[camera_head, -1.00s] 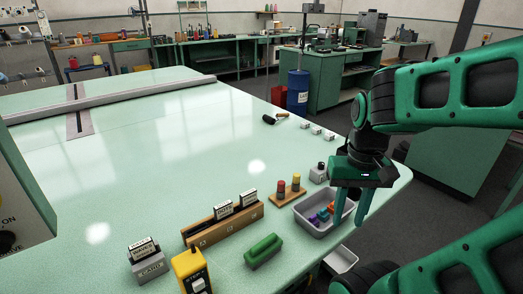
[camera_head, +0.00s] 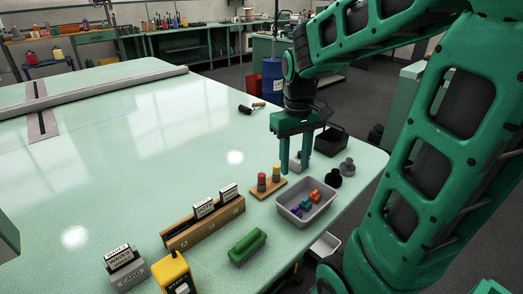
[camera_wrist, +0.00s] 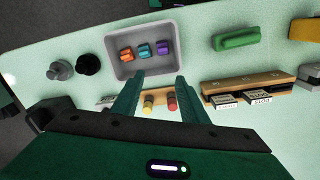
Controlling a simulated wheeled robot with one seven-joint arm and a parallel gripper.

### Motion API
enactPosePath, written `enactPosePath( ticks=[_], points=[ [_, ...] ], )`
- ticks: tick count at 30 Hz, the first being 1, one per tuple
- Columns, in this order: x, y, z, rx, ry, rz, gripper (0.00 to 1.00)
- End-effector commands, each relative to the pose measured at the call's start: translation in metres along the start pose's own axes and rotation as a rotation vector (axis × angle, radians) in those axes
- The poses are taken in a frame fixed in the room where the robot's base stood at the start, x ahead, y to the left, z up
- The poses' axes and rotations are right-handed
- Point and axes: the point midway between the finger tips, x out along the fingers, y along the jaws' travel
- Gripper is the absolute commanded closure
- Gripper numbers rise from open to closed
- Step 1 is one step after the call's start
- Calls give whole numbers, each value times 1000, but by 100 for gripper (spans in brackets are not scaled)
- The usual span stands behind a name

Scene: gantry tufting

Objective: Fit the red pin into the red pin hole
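The red pin (camera_head: 262,182) stands upright on a small wooden block (camera_head: 282,186), beside a yellow pin (camera_head: 276,172). In the wrist view the red pin (camera_wrist: 172,103) shows to the right of the yellow pin (camera_wrist: 148,105), between my fingers in the picture. My gripper (camera_head: 295,168) is open and empty, fingers pointing down, above the table just right of the wooden block. Its two fingers spread wide in the wrist view (camera_wrist: 158,82). I cannot make out a red pin hole; the underside of the red pin is hidden.
A grey tray (camera_head: 327,208) with orange, blue and purple pieces sits close by. Black (camera_head: 333,178) and grey (camera_head: 347,167) knobs stand near the table edge. The table's middle is clear.

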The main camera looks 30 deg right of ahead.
Motion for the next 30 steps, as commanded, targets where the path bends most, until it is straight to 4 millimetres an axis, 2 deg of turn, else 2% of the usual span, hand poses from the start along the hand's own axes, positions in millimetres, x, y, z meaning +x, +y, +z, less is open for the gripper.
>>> enactPosePath(
  ticks=[1,3,6,10,14,19,30],
  points=[
    [3,-7,-22,-57,-4,-1,60],
    [6,-17,-49,-134,-2,-6,60],
    [11,-30,-78,-223,1,-15,60],
    [17,-42,-102,-296,5,-24,60],
    [21,-47,-111,-326,7,-29,60],
    [31,-46,-112,-327,6,-29,60],
    [77,-46,-111,-323,5,-29,60]
  ],
)
